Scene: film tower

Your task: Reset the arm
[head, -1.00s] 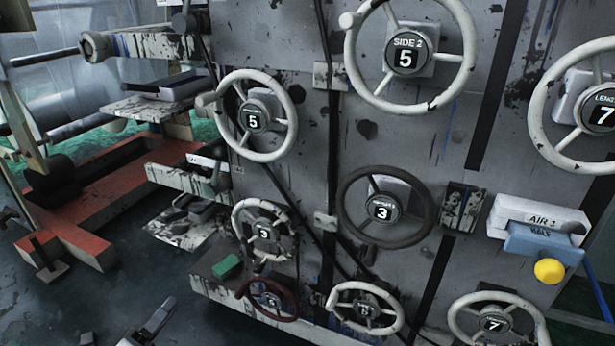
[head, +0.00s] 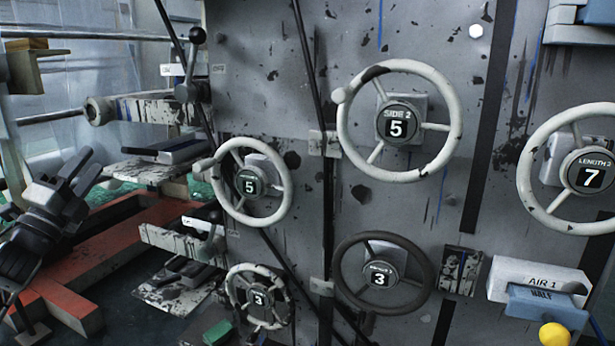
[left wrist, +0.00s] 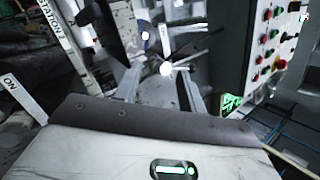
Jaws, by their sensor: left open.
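My left gripper (head: 68,185) is dark grey and shows at the left of the head view. It is raised in front of the red-orange floor frame, pointing up and to the right. It is open, with nothing seen between its fingers, and apart from the wheel panel. In the left wrist view its fingers (left wrist: 163,92) reach forward past the pale wrist housing, with nothing held. My right gripper is in neither view.
A grey panel (head: 300,80) bears several handwheels, including a white SIDE 2 wheel (head: 440,80) and a dark wheel (head: 343,263). A lever (head: 190,75) and a red-orange frame (head: 70,305) are near my left arm. The left wrist view shows a button panel (left wrist: 268,50).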

